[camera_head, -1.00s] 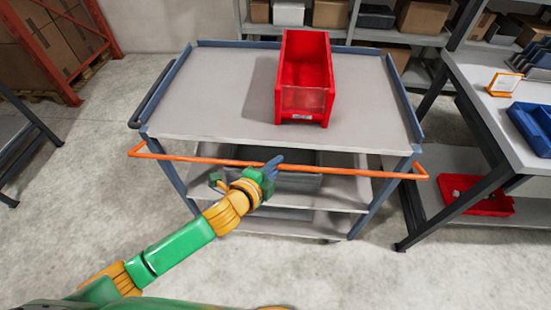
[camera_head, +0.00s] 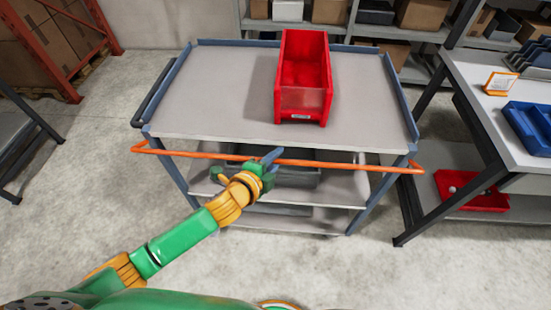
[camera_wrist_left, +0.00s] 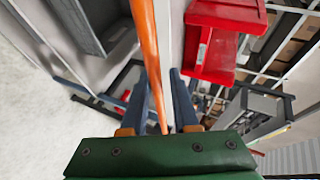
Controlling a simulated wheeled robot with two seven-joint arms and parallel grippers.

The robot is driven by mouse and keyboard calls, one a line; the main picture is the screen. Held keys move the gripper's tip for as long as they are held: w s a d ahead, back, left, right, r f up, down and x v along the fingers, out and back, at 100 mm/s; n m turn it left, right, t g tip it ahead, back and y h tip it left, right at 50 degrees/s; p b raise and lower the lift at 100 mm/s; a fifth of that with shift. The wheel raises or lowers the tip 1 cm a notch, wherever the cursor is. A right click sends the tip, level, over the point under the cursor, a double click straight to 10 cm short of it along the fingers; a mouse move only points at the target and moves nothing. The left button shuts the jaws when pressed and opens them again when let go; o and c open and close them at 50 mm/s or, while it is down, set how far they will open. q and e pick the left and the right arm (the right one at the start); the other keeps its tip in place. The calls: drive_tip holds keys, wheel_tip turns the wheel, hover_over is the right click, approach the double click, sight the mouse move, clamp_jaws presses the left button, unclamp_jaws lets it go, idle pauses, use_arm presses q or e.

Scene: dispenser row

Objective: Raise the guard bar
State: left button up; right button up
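The orange guard bar (camera_head: 340,163) runs across the front of the grey cart (camera_head: 215,110), just below the top's front edge, with bent ends at both sides. My left gripper (camera_head: 271,160) is at the bar, a little left of its middle. In the left wrist view the bar (camera_wrist_left: 150,50) passes between the two blue fingers of the left gripper (camera_wrist_left: 160,75). The fingers stand apart with gaps beside the bar, so the gripper is open around it. My right gripper is in neither view.
A red bin (camera_head: 303,80) stands on the cart top. A grey bin (camera_head: 300,176) sits on a lower shelf, partly hidden. A workbench (camera_head: 475,85) with a blue tray (camera_head: 530,125) is close on the right.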

use_arm(q)
drive_tip(key=shift+o, duration=0.9)
drive_tip(key=v, duration=0.7)
